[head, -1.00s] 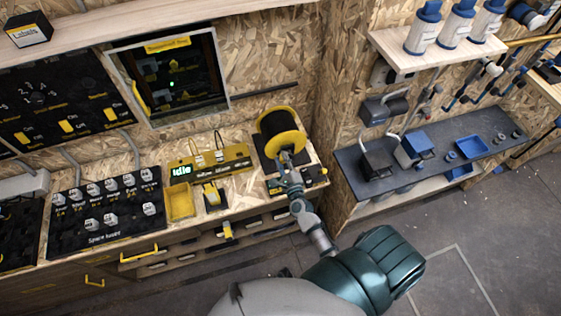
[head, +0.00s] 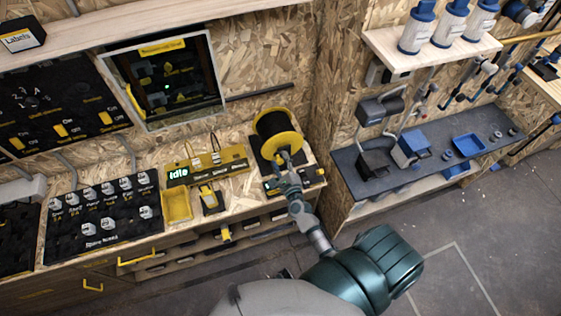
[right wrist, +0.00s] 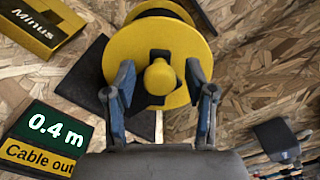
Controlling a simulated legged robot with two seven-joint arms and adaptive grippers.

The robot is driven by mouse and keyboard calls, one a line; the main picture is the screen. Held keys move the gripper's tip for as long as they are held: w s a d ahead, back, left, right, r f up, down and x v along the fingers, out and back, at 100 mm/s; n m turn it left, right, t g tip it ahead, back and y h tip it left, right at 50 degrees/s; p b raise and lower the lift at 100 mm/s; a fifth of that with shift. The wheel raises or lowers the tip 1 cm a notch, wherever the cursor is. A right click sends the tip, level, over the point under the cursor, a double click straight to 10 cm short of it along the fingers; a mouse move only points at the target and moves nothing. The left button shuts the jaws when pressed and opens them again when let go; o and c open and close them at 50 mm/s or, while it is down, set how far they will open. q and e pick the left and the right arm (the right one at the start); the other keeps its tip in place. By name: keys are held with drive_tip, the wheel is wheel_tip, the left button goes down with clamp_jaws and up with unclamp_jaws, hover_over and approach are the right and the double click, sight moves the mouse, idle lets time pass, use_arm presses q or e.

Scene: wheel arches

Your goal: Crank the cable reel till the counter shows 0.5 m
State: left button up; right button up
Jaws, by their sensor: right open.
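The cable reel (head: 278,133) stands on the wooden bench, a black drum between yellow discs. In the right wrist view its yellow disc (right wrist: 185,45) faces me, with a round yellow crank knob (right wrist: 159,77) standing out from it. My right gripper (head: 284,160) is at the front of the reel. In the right wrist view my open fingers (right wrist: 160,100) stand on both sides of the knob, with gaps on each side. The counter (right wrist: 45,130) reads "0.4 m" above a "Cable out" label. My left gripper is not in view.
A yellow panel (head: 205,168) reading "Idle" and a yellow tray (head: 177,206) are left of the reel. A black switch board (head: 100,215) lies further left. A dark shelf (head: 425,170) with blue items is at the right.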

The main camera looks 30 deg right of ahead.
drive_tip(key=v, duration=1.2)
drive_tip(key=shift+f, duration=0.1)
